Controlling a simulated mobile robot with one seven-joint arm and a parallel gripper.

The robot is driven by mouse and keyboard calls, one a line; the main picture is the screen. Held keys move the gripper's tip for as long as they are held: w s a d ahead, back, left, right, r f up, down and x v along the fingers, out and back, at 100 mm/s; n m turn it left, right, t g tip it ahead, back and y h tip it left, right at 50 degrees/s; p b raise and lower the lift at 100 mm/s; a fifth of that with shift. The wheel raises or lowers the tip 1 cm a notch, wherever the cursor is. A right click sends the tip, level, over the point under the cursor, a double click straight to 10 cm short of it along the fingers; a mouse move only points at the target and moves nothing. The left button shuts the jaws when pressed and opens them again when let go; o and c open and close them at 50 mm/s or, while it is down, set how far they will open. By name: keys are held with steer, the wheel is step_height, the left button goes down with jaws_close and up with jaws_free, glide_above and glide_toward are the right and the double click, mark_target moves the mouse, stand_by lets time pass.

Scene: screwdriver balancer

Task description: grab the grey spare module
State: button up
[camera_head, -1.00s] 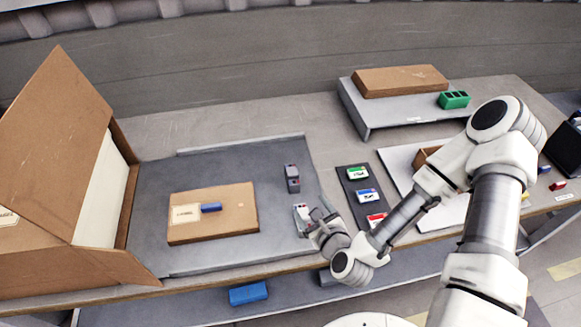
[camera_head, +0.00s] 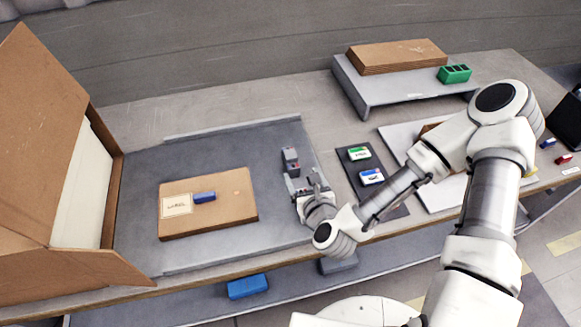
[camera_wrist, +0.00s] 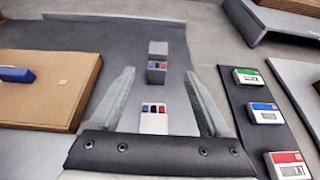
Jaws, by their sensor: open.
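The grey module (camera_head: 290,157) is a small dark grey block with blue and red marks on the grey mat. It also shows in the wrist view (camera_wrist: 158,60), just beyond my fingertips. A paler module (camera_wrist: 154,120) with dark, blue and red marks appears between my fingers, closer to the palm; in the head view (camera_head: 292,186) it is partly hidden by my gripper. My gripper (camera_head: 314,184) is open, its fingers spread either side of the pale module and pointing towards the grey one (camera_wrist: 159,78). I cannot tell its height above the mat.
A cardboard slab (camera_head: 230,215) with a blue piece (camera_head: 204,197) lies left on the mat. A dark strip (camera_wrist: 235,110) right of my gripper carries green (camera_wrist: 250,76), blue (camera_wrist: 265,112) and red (camera_wrist: 288,165) labelled modules. A large open carton (camera_head: 45,130) stands far left.

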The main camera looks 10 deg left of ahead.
mark_target(291, 155)
steer(key=shift+f+b+x, duration=0.2)
steer(key=shift+b+x, duration=1)
steer(key=shift+b, duration=0.65)
steer(key=b, duration=0.2)
steer(key=w+b, duration=0.1)
steer(key=b, duration=0.1)
steer(key=shift+a+f+b, duration=0.25)
steer(key=shift+f+b, duration=0.05)
steer(key=shift+b, duration=0.05)
steer(key=x, duration=0.6)
steer(key=r+x, duration=0.1)
steer(key=x, duration=0.3)
steer(key=shift+w+a, duration=0.1)
steer(key=shift+a, duration=0.05)
jaws_close()
